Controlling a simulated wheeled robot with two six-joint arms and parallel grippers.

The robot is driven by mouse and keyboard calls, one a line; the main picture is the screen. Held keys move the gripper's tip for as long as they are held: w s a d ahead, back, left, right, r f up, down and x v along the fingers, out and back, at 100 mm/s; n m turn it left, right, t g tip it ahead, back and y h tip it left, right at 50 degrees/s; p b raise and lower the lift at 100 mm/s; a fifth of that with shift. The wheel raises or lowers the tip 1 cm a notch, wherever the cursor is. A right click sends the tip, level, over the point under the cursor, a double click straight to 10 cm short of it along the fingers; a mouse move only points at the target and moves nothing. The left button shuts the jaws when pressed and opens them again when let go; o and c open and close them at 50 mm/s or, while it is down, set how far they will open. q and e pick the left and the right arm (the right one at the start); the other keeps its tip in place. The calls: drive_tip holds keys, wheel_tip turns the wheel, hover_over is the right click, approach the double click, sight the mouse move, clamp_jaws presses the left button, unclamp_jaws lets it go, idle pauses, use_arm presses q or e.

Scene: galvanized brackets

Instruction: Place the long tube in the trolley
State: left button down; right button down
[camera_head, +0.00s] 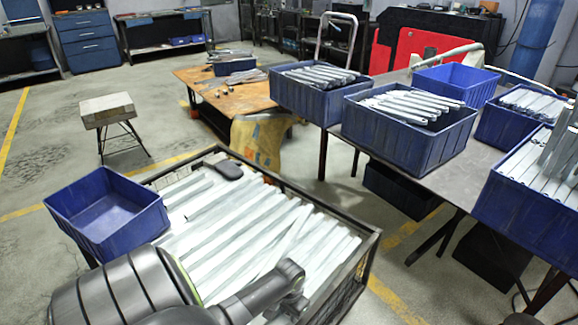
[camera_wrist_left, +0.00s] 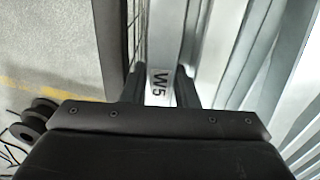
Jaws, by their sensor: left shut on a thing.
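The trolley (camera_head: 352,284) is a dark mesh-sided crate in the lower middle of the head view, filled with long grey metal tubes (camera_head: 250,222) lying side by side. In the left wrist view, my left gripper (camera_wrist_left: 160,90) is shut on a long grey tube (camera_wrist_left: 162,55) marked "W5", one finger on each side. This tube runs along the trolley's dark side rail (camera_wrist_left: 112,45). I cannot tell whether it rests on anything. In the head view my left arm comes in at the bottom and covers the near part of the trolley. My right gripper is not in view.
An empty blue bin (camera_head: 108,208) stands at the trolley's left corner, and a dark flat object (camera_head: 229,170) lies on the tubes. A grey table (camera_head: 345,133) at right carries several blue bins of metal parts. A stool (camera_head: 108,110) and open floor are at left.

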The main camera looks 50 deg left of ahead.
use_arm(q)
drive_tip(key=c, duration=1.4)
unclamp_jaws()
drive_tip(key=shift+f, duration=0.1)
wheel_tip(320, 180, up, 12)
drive_tip(key=p, duration=0.2)
